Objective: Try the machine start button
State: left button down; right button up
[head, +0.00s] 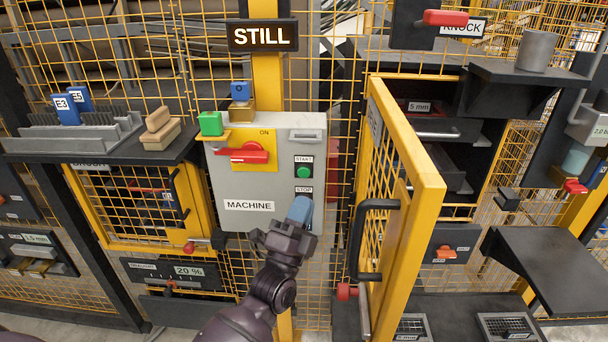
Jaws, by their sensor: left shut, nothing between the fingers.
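The grey machine box (225,185), labelled MACHINE, hangs on a yellow post. Its green start button (303,172) sits under a START label at the box's right side. A STOP label (304,190) is just below it. A red switch handle (246,154) lies on a yellow plate marked ON. My left gripper (300,210) is shut and empty, its blue-grey tip just below the STOP label. It hides whatever is under that label. I cannot tell whether the tip touches the box. A sign above (263,36) reads STILL. My right gripper is not in view.
A yellow mesh gate (425,175) with a black handle stands open right of the box.

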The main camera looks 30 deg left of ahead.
aim_at(304, 172)
pick_arm(q)
jog(key=w+a, duration=0.1)
jog(key=w, duration=0.1)
jog(key=w+a+b, duration=0.1)
jog(key=w, duration=0.1)
jog(key=w+a+b, duration=0.1)
jog(key=w, duration=0.1)
jog(key=shift+w+a, duration=0.15)
jog(key=shift+w, duration=0.25)
dwell(0.5)
dwell(0.8)
jog(key=shift+w, duration=0.1)
dwell(0.5)
jog(key=shift+w+a, duration=0.2)
jog(key=shift+w, duration=0.05)
jog(key=shift+w, duration=0.15)
dwell(0.5)
